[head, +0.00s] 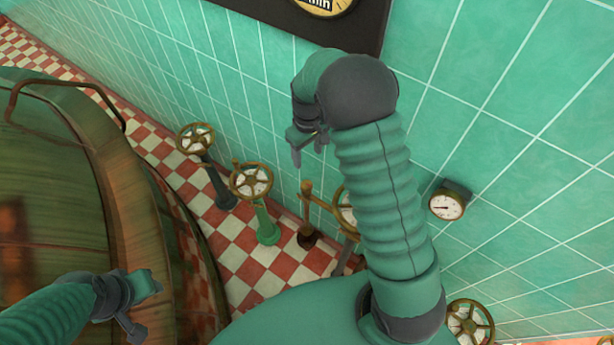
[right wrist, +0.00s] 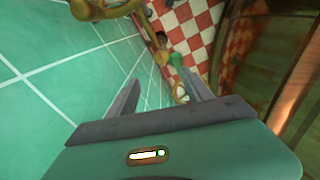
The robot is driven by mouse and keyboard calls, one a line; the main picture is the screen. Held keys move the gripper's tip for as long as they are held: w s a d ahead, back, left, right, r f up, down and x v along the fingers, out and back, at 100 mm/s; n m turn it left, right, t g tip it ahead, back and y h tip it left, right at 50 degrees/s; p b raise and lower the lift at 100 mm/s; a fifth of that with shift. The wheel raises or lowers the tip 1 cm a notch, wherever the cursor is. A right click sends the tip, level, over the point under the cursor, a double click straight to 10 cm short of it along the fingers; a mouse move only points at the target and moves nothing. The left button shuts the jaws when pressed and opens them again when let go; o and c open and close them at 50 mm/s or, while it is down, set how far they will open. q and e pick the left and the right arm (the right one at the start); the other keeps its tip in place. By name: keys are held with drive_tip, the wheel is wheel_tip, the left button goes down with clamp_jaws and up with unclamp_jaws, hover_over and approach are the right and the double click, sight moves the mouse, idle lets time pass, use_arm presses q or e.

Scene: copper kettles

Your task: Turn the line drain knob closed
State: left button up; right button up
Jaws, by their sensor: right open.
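No readable label marks the line drain knob, so I cannot tell which control it is. Candidates are a brass wheel on a dark stand (head: 196,138), a brass wheel on a green stand (head: 251,181), a brown post with a short handle (head: 306,215), and a brass wheel (head: 345,212) partly hidden by my right arm. My right gripper (head: 310,142) is open and empty, in the air above these controls. In the right wrist view its fingers (right wrist: 162,77) spread apart, with a brass fitting (right wrist: 100,8) at the top edge. My left gripper (head: 144,306) is open and empty by the kettle.
A large copper kettle (head: 60,190) with a rail handle fills the left. A green tiled wall (head: 530,130) bears a round gauge (head: 446,203) and a dark panel at the top. Another brass wheel (head: 470,322) is low at right. Checkered floor (head: 230,255) lies between kettle and controls.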

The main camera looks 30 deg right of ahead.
sight(307, 184)
wheel_tip(307, 184, down, 16)
drive_tip(key=shift+w+a+f, duration=0.1)
clamp_jaws()
idle(0.4)
